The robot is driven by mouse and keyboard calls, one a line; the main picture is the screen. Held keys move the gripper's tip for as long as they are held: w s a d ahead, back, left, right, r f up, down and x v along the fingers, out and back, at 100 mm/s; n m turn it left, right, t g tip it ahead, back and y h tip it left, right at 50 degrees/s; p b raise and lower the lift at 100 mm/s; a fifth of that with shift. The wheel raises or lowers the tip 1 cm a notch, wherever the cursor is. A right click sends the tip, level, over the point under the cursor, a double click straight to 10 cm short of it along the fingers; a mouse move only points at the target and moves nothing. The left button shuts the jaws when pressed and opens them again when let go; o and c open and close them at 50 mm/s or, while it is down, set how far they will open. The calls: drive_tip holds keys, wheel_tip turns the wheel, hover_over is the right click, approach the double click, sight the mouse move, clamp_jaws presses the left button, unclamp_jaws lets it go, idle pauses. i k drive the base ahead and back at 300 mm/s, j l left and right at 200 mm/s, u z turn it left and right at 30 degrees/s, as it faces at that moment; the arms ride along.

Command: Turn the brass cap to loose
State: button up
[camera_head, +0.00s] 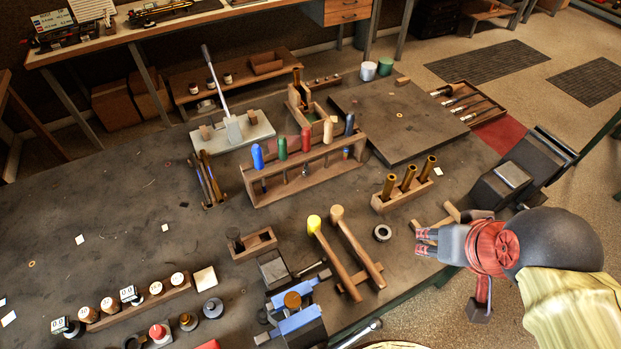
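A round brown-gold cap (293,300) sits upright between the blue jaws of a small vise (297,321) at the front middle of the bench. It looks like the brass cap; whether it is tight or loose cannot be told. My gripper (421,243) is over the bench's right part, pointing left, well to the right of and apart from the cap. Nothing shows held in it. Its fingers are small and seen at an angle, so the gap between them is unclear.
Two mallets (344,252) lie on a wooden rest between the vise and my gripper. A wooden block with brass tubes (407,183) and a grey ring (382,232) are near my gripper. A tool rack (305,172) stands behind.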

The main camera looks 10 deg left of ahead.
sight(292, 300)
drive_tip(key=u, duration=1.7)
drive_tip(key=k+l, duration=0.5)
drive_tip(key=l, duration=0.2)
